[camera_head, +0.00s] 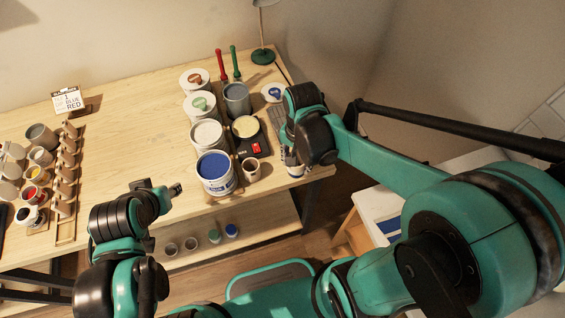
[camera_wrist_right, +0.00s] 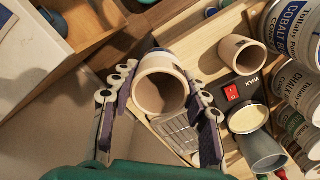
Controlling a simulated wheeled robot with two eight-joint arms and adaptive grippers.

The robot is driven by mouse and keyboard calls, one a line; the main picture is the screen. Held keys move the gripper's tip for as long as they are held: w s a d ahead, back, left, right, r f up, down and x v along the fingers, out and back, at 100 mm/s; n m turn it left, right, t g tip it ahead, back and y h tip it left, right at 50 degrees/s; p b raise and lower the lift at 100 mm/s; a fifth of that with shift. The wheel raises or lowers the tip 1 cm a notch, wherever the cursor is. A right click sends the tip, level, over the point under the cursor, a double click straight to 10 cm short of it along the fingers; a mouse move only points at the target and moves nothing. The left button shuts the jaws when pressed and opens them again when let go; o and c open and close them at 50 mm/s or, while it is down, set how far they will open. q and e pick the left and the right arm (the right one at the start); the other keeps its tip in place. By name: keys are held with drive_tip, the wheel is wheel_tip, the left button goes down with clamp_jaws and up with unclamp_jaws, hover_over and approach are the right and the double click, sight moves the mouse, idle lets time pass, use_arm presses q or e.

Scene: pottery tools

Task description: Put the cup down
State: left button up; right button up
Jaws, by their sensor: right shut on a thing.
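A beige cup (camera_wrist_right: 158,62) sits between the fingers of my right gripper (camera_wrist_right: 160,100), which is shut on its sides. Its open mouth faces the wrist camera and looks empty. In the head view my right gripper (camera_head: 296,160) is at the table's right edge, and the cup (camera_head: 294,170) shows just below it, mostly hidden by the wrist. I cannot tell whether the cup touches the table. My left gripper (camera_head: 174,190) is over the table's front edge, away from the cup; its fingers are too small to read.
A second beige cup (camera_head: 250,167) stands beside the cobalt blue bucket (camera_head: 218,174). A wax pot (camera_head: 246,127) with a red switch and several glaze buckets stand behind. A grey ribbed piece (camera_wrist_right: 177,131) lies near the held cup. A wooden rack (camera_head: 66,203) stands left; the table's middle is clear.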

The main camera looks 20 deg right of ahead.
drive_tip(key=w+a+f, duration=0.1)
drive_tip(key=w, duration=0.1)
drive_tip(key=w+a+f+b, duration=0.1)
drive_tip(key=w+f, duration=0.1)
drive_tip(key=w+a+f, duration=0.1)
drive_tip(key=w, duration=0.2)
drive_tip(key=shift+a+f+b, duration=0.15)
drive_tip(key=shift+f+b, duration=0.2)
drive_tip(key=shift+f, duration=0.05)
drive_tip(key=shift+w+a+f, duration=0.1)
drive_tip(key=shift+w+f, duration=0.05)
wheel_tip(320, 180, down, 4)
drive_tip(key=shift+r+b, duration=0.25)
drive_tip(key=shift+b, duration=0.45)
drive_tip(key=shift+f, duration=0.1)
drive_tip(key=shift+f, duration=0.2)
drive_tip(key=o, duration=1.2)
drive_tip(key=shift+c, duration=0.2)
